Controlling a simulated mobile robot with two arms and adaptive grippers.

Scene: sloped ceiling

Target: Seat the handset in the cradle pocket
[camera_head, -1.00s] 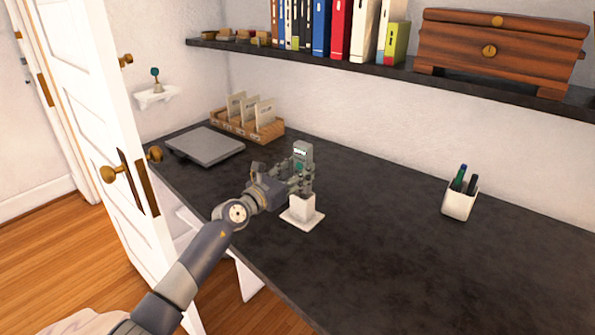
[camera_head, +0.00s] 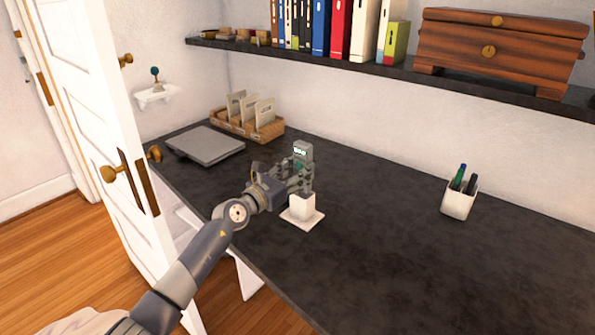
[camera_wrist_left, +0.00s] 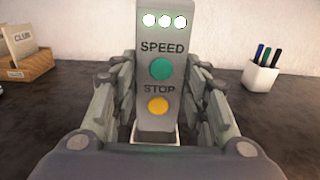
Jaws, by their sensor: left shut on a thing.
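The grey handset (camera_head: 303,152) stands upright above the white cradle (camera_head: 302,214) on the dark desk. In the left wrist view the handset (camera_wrist_left: 160,35) faces me, with lights, a green button over "STOP" and a yellow button below. My left gripper (camera_head: 299,181) is shut on the handset, with fingers on both sides of it. The handset's lower end is at the cradle's top opening; the fingers partly hide it, and I cannot tell how deep it sits. My right gripper is in neither view.
A pen cup (camera_head: 459,199) stands to the right on the desk (camera_head: 400,250). A wooden card rack (camera_head: 248,127) and a flat grey device (camera_head: 205,144) are at the back left. A shelf (camera_head: 400,71) with books and a wooden chest runs above. The desk around the cradle is clear.

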